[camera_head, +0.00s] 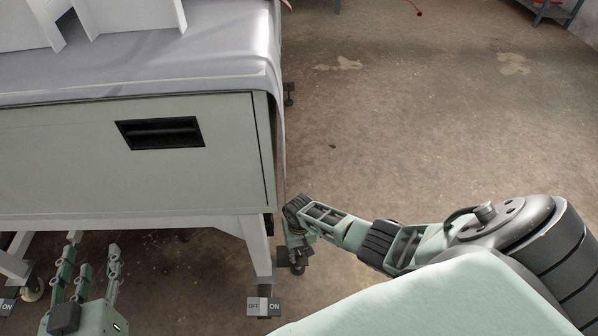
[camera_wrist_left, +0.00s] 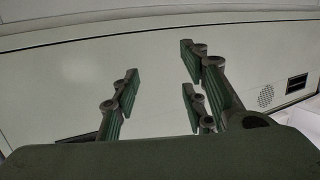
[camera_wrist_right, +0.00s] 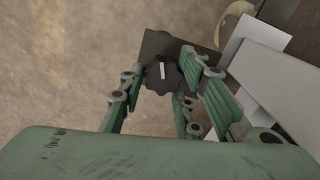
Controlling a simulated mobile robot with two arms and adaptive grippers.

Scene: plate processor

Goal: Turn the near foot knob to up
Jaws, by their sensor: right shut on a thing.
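The near foot knob (camera_wrist_right: 158,78) is a dark lobed knob with a white pointer mark, in front of a dark square plate. In the right wrist view my right gripper (camera_wrist_right: 165,85) has its green fingers around the knob and is shut on it. In the head view this gripper (camera_head: 297,250) is low beside the machine's right leg, and the knob is hard to make out there. My left gripper (camera_head: 87,270) is at the lower left, with its fingers apart and empty. Its spread fingers also show in the left wrist view (camera_wrist_left: 160,95), in front of the machine's panel.
The pale green machine cabinet (camera_head: 80,180) fills the left, with a dark recessed handle (camera_head: 160,133). Its white leg (camera_head: 256,245) stands close to my right gripper. An OFF/ON label (camera_head: 263,307) shows by the leg. The floor (camera_head: 430,130) to the right is mostly clear.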

